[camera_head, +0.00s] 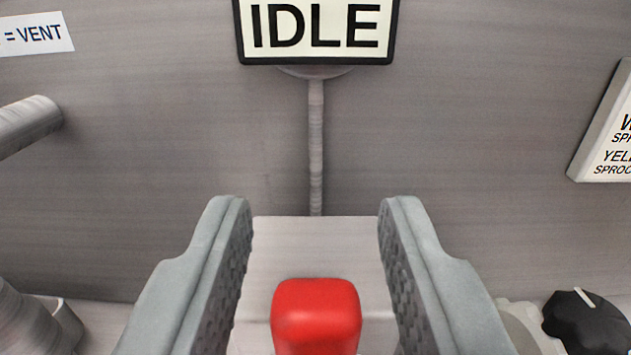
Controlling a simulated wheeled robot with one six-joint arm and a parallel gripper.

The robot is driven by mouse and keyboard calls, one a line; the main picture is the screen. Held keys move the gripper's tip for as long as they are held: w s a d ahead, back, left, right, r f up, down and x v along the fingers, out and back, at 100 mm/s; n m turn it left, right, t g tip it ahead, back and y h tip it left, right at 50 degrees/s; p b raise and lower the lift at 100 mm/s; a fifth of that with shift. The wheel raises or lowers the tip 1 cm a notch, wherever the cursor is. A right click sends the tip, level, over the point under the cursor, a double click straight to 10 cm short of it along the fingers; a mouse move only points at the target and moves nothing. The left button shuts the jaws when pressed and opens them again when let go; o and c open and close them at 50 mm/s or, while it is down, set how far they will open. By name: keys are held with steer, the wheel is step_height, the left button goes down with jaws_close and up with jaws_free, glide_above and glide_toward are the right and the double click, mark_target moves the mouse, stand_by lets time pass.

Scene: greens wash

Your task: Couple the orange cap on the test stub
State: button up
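My gripper (315,215) is open, with its two grey padded fingers spread wide at the bottom middle of the view. A red block-shaped knob (316,312) shows between and below the fingers, and I see a gap on each side of it near its top. Its lower part is cut off by the frame edge. I see no orange cap and nothing I can name as the test stub.
A sign reading IDLE (318,28) stands on a thin post (316,140) behind a pale metal box (318,255). A metal pipe end (30,122) sticks out at left. A black knob (588,322) is at lower right. A lettered plate (607,140) is at right.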

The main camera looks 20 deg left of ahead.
steer(key=shift+w+a, duration=0.1)
steer(key=shift+w, duration=0.2)
steer(key=shift+c, duration=0.3)
jaws_close()
steer(key=shift+s+d+r+t+y, duration=0.15)
steer(key=shift+s+t+y, duration=0.25)
steer(key=shift+t, duration=0.65)
steer(key=shift+s+d+t+y, duration=0.2)
steer(key=shift+s+t, duration=0.35)
steer(key=shift+t, duration=0.5)
steer(key=shift+o, duration=0.3)
jaws_free()
